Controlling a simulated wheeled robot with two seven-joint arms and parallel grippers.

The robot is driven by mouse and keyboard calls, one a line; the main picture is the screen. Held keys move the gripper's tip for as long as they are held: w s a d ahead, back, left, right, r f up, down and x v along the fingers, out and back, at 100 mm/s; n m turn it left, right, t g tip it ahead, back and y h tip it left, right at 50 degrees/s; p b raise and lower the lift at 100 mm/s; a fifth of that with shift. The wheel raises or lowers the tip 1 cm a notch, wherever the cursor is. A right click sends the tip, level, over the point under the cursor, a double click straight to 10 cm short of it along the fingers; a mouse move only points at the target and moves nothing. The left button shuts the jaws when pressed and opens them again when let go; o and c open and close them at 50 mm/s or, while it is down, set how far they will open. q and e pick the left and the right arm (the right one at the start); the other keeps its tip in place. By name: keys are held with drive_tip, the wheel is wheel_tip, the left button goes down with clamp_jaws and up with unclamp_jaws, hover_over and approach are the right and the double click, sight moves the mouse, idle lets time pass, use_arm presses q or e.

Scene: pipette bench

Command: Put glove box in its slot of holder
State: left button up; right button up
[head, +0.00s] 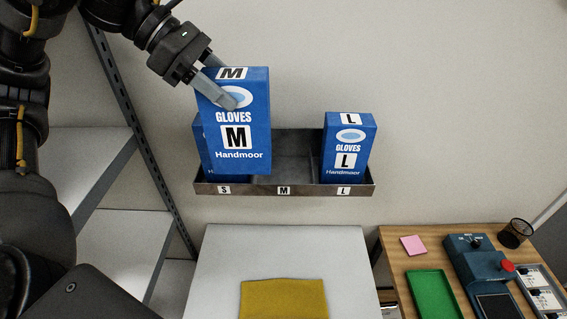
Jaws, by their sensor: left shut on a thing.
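My left gripper (222,91) is shut on the blue glove box marked M (243,161), gripping it near its top. The M box is upright and hangs in front of the left part of the holder (296,139). The metal wall holder has front labels S, M and L. A blue box marked L (349,174) stands in the L slot at the right. Another blue box (198,150) stands in the S slot and is mostly hidden behind the M box. The part of the M slot that shows, in the middle, is empty. My right gripper is not in view.
A white table (215,265) with a yellow cloth (284,299) stands below the holder. A wooden bench at the right holds a pink pad (413,245), a green tray (433,293), a blue device (480,262) and a black mesh cup (515,233). Metal shelving (128,225) stands at the left.

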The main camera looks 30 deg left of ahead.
use_arm(q)
drive_tip(key=shift+w+d+f, duration=0.2)
drive_tip(key=shift+w+f, duration=0.05)
drive_tip(key=shift+w, duration=0.1)
drive_tip(key=w+d+f+b, duration=0.2)
drive_tip(key=w+f+b, duration=0.2)
drive_tip(key=w+f, duration=0.4)
drive_tip(key=w, duration=0.4)
drive_tip(key=shift+f, duration=0.15)
drive_tip(key=f+b, duration=0.1)
drive_tip(key=f, duration=0.1)
drive_tip(key=w+f+b, duration=0.1)
drive_tip(key=f+b, duration=0.1)
drive_tip(key=shift+b, duration=0.3)
drive_tip(key=shift+f, duration=0.1)
